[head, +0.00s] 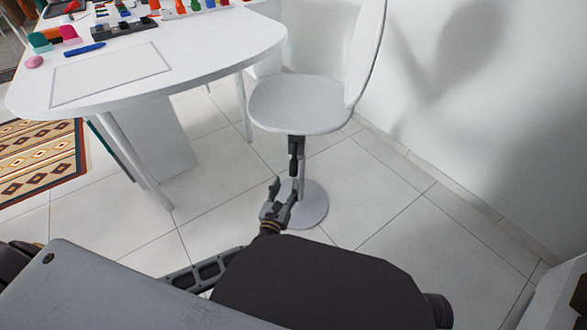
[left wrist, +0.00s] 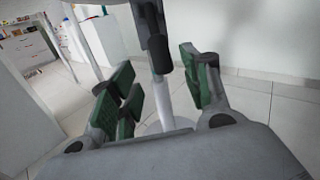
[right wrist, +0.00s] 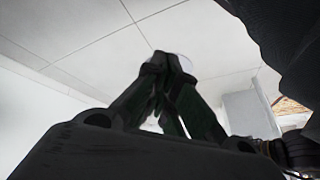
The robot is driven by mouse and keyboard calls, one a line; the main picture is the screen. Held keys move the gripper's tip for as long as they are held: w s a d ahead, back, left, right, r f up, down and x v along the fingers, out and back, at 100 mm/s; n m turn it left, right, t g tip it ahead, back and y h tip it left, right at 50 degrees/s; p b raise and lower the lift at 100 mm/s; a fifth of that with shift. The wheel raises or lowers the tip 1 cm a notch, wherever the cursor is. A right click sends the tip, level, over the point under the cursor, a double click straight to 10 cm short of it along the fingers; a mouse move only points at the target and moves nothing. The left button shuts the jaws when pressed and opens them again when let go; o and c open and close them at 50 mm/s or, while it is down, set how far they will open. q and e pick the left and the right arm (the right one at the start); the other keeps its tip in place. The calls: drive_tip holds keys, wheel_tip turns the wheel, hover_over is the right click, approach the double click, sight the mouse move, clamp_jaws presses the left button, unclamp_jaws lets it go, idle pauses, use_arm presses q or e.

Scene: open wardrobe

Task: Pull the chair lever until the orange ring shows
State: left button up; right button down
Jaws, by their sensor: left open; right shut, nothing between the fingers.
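The white chair (head: 300,108) stands on a round base, with its post going down from the seat. A dark lever (head: 293,165) hangs under the seat beside the post. It also shows in the left wrist view (left wrist: 160,55), in the gap between the green finger pads, towards their tips. My left gripper (head: 284,187) is open, just below the lever in the head view; I cannot tell whether it touches it. No orange ring shows. My right gripper (right wrist: 168,62) is shut and empty in the right wrist view, its fingertips together; I cannot make it out in the head view.
A white table (head: 200,62) with pens, blocks and a paper sheet stands left of the chair, its legs near my left arm's side. A patterned rug (head: 38,158) lies at the left. The wall (head: 450,110) is close behind the chair. The tiled floor (head: 400,215) at right is clear.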

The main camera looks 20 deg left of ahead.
sight(292, 171)
use_arm(q)
drive_tip(key=w+b, duration=0.1)
drive_tip(key=w, duration=0.5)
drive_tip(key=shift+w, duration=0.25)
drive_tip(key=shift+w+a+b, duration=0.1)
drive_tip(key=shift+w+b, duration=0.45)
drive_tip(key=shift+w, duration=1.05)
use_arm(e)
drive_tip(key=shift+t+y, duration=0.3)
drive_tip(key=shift+t, duration=0.1)
drive_tip(key=shift+a+f, duration=0.2)
drive_tip(key=shift+f, duration=0.65)
drive_tip(key=shift+a+f, duration=0.15)
drive_tip(key=shift+f, duration=0.65)
drive_tip(key=shift+a+f, duration=0.2)
drive_tip(key=shift+f, duration=0.65)
use_arm(q)
drive_tip(key=shift+c, duration=0.5)
clamp_jaws()
use_arm(e)
drive_tip(key=shift+w+r, duration=0.2)
drive_tip(key=shift+r, duration=0.1)
